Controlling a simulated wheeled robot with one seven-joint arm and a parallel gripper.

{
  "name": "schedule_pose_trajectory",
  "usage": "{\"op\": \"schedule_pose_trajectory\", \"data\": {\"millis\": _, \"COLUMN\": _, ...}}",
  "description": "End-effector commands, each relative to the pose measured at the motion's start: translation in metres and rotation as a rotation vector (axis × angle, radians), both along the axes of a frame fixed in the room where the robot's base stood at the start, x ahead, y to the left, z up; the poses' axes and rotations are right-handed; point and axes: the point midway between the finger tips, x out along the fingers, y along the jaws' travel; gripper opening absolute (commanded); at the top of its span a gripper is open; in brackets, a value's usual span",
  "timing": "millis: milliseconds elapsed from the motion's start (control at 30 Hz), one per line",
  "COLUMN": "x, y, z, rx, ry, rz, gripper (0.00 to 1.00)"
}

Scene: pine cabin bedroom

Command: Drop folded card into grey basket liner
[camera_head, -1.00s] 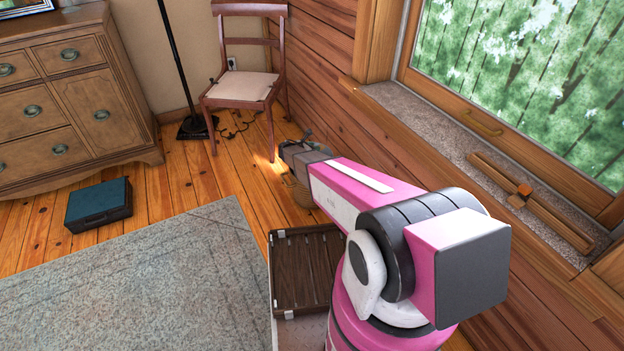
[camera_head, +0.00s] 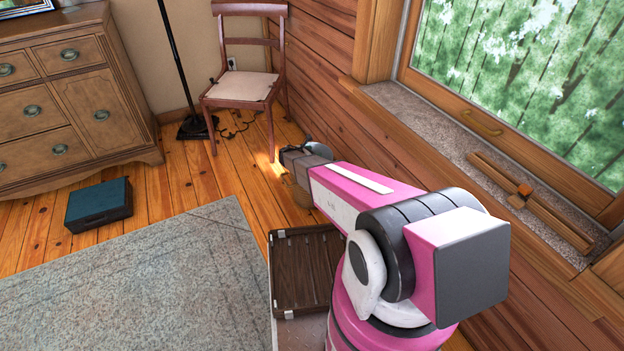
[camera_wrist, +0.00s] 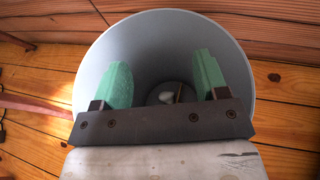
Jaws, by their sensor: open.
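The grey basket liner (camera_wrist: 245,75) is a round, open tub below my gripper in the wrist view. My gripper (camera_wrist: 161,62) has two green fingers spread apart over its mouth, with nothing between them. A small whitish thing (camera_wrist: 166,97) and a thin brownish strip show deep in the liner; I cannot tell whether either is the folded card. In the head view, my arm covers most of a tan basket (camera_head: 300,194) by the wall, and the fingertips are hidden.
A wooden chair (camera_head: 240,88) stands behind the basket, near a black lamp pole (camera_head: 176,55). A brown slatted case (camera_head: 305,270) lies below the arm. A teal box (camera_head: 98,203) sits by the dresser (camera_head: 75,105). The rug (camera_head: 150,285) is clear.

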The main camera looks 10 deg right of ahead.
Motion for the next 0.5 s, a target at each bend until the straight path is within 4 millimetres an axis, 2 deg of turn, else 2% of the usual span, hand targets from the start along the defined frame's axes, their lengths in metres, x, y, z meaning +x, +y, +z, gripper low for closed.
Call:
{"op": "schedule_pose_trajectory", "data": {"millis": 167, "x": -0.009, "y": 0.013, "z": 0.007, "rx": 0.001, "ry": 0.000, "rz": 0.002, "gripper": 0.67}}
{"op": "schedule_pose_trajectory", "data": {"millis": 500, "x": -0.041, "y": 0.061, "z": 0.031, "rx": 0.000, "ry": -0.001, "rz": 0.002, "gripper": 0.67}}
